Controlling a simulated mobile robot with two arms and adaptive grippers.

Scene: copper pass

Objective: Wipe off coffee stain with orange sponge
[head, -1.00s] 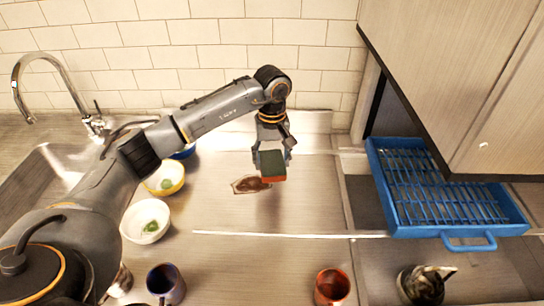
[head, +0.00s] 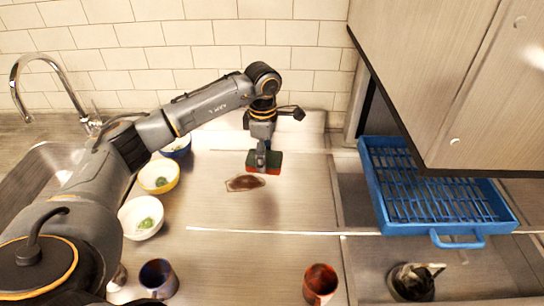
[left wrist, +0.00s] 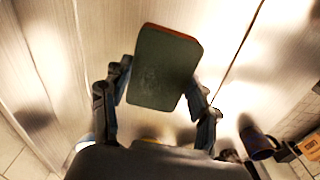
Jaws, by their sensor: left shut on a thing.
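The brown coffee stain (head: 245,183) lies on the steel counter in the middle of the head view, uncovered. My left gripper (head: 263,160) is shut on the sponge (head: 276,162), which has a dark green layer and an orange-red layer underneath. In the head view the sponge shows just behind and to the right of the stain; whether it touches the counter I cannot tell. In the left wrist view the green face of the sponge (left wrist: 163,68) sits between the fingers (left wrist: 160,85), with a thin orange edge showing. My right gripper is not in view.
White (head: 141,217), yellow (head: 159,176) and blue (head: 177,148) bowls stand left of the stain. A dark blue cup (head: 158,279) and a reddish cup (head: 320,284) stand in front. A blue rack (head: 430,190) is at the right under a cabinet (head: 430,80). A tiled wall is behind.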

